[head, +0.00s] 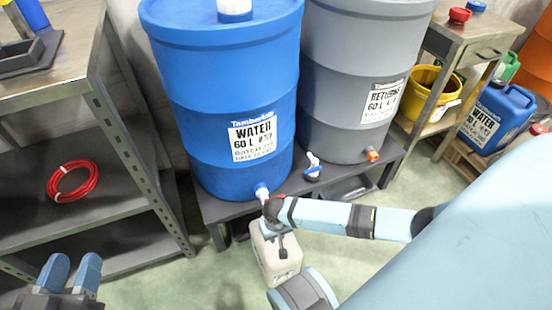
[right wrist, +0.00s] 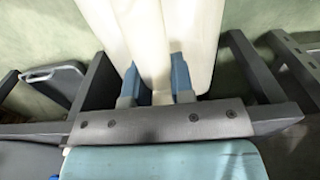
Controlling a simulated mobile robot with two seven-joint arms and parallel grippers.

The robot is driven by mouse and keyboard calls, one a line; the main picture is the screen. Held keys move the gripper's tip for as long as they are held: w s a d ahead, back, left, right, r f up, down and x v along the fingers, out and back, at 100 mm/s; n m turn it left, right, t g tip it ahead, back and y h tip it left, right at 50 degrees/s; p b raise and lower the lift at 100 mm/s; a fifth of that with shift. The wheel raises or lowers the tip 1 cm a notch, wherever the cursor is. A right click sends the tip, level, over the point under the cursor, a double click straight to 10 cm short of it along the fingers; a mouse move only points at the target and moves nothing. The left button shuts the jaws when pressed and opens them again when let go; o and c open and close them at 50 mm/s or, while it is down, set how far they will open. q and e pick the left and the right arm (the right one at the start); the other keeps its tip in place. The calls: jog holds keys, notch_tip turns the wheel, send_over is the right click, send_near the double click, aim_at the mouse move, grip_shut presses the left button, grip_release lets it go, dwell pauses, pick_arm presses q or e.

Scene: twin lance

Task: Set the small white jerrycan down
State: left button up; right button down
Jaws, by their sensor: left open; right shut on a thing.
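The small white jerrycan (head: 272,258) is just in front of the low dark stand, below the tap of the blue water drum. It looks roughly upright; I cannot tell whether its base touches the floor. My right gripper (head: 275,215) is at its top, shut on it. In the right wrist view the blue fingers of my right gripper (right wrist: 155,75) close on a narrow part of the white jerrycan (right wrist: 195,40). My left gripper (head: 72,268) is open and empty at the bottom left, its blue fingers pointing up in the picture.
The blue drum (head: 222,90) and grey drum (head: 358,80) stand on the low stand (head: 225,212). A metal shelf (head: 100,190) with a red hose coil (head: 73,181) is at the left. A blue jerrycan (head: 497,115) stands at the right. Green floor (head: 335,258) shows beside the white jerrycan.

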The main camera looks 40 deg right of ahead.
jog(key=c, duration=1)
grip_release()
jog(key=shift+f, duration=0.1)
notch_tip(320, 180, up, 4)
jog(key=shift+f+p, duration=0.25)
jog(key=shift+p, duration=0.75)
notch_tip(320, 180, up, 4)
jog(key=shift+f+p, duration=0.2)
jog(key=shift+p, duration=0.8)
notch_tip(320, 180, up, 4)
jog(key=shift+r+p, duration=0.1)
jog(key=shift+p, duration=0.85)
pick_arm(q)
jog(key=shift+s+d+r+n+t+y, duration=0.15)
jog(key=shift+s+r+n, duration=0.15)
jog(key=shift+r+n, duration=0.25)
jog(key=shift+s+d+r+n+t+y, duration=0.1)
jog(key=shift+s+r+n, duration=0.2)
jog(key=shift+r, duration=0.4)
jog(key=shift+s+d+r+n+t+y, duration=0.15)
jog(key=shift+s+r+n, duration=0.1)
jog(key=shift+r+n, duration=0.3)
pick_arm(e)
jog(key=shift+r, duration=0.45)
